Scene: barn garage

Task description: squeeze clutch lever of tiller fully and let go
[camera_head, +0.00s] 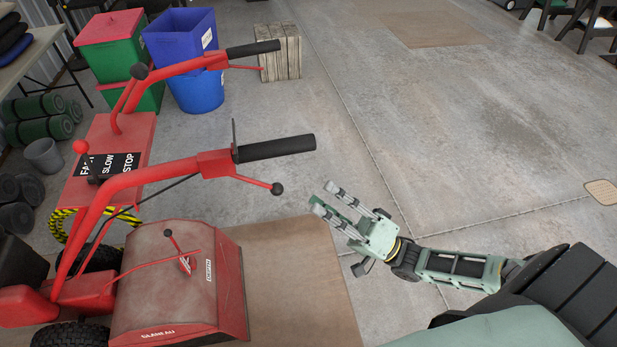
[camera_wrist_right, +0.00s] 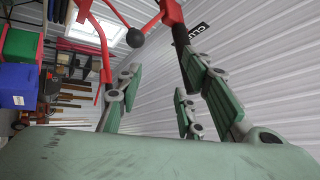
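The red tiller (camera_head: 175,280) stands at the left in the head view, its two handlebars ending in black grips. Under the nearer grip (camera_head: 275,147) is a thin red lever (camera_head: 255,182) with a black ball end. My right gripper (camera_head: 332,208) is open and empty, to the right of the ball end and apart from it. In the right wrist view the ball (camera_wrist_right: 135,37) and the black grip (camera_wrist_right: 180,38) show ahead between and past the spread fingers (camera_wrist_right: 160,78). A black label reading "CLU" (camera_wrist_right: 200,32) is partly hidden there. My left gripper is not in view.
Brown matting (camera_head: 290,270) lies beside the tiller. Green and red crates (camera_head: 112,42), blue bins (camera_head: 195,90) and a wooden crate (camera_head: 279,52) stand behind it.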

